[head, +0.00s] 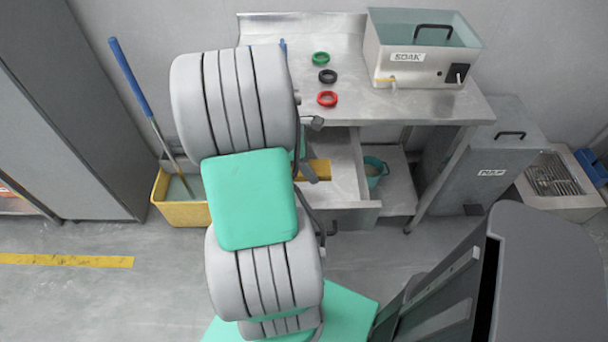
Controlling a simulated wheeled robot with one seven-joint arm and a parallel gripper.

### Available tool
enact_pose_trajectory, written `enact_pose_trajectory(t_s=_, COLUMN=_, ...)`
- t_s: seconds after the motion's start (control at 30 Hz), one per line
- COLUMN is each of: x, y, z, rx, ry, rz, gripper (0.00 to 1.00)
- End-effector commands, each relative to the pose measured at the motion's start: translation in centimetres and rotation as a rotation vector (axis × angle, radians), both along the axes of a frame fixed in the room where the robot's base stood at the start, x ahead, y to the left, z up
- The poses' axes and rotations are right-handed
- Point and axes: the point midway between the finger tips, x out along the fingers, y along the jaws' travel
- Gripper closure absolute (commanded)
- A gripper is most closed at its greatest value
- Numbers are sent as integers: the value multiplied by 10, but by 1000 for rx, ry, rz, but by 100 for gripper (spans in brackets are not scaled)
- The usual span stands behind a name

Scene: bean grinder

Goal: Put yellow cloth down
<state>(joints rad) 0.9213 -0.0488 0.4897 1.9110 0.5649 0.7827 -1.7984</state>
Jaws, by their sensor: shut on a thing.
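The yellow cloth (320,168) shows as a small flat yellow patch just right of my arm, over the open drawer (346,172) under the steel table. My gripper (310,172) is at the cloth, partly hidden behind my own arm, and is shut on it. My arm hides the cloth's left part. I cannot tell whether the cloth touches the drawer's bottom.
The steel table (345,100) bears a green ring (321,58), a black ring (328,76), a red ring (327,98) and a SOAK tank (420,50). A teal bucket (374,172) stands on the shelf right of the drawer. A yellow mop bucket (182,212) stands left.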

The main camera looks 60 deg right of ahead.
Motion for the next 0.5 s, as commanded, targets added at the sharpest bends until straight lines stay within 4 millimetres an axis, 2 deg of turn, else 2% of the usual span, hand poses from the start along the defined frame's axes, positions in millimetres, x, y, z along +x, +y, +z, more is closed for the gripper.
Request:
enact_pose_trajectory(t_s=0.03, x=7, y=-3, z=-12, rx=1, ry=1, rz=1, gripper=77)
enact_pose_trajectory(t_s=0.1, x=15, y=-7, z=-20, rx=0, ry=1, rz=0, gripper=77)
enact_pose_trajectory(t_s=0.27, x=26, y=-11, z=-33, rx=-2, ry=-1, rz=1, gripper=77)
enact_pose_trajectory(t_s=0.4, x=24, y=-10, z=-58, rx=0, ry=0, rz=-1, gripper=77)
enact_pose_trajectory(t_s=0.5, x=25, y=-10, z=-62, rx=-2, ry=-2, rz=-1, gripper=77)
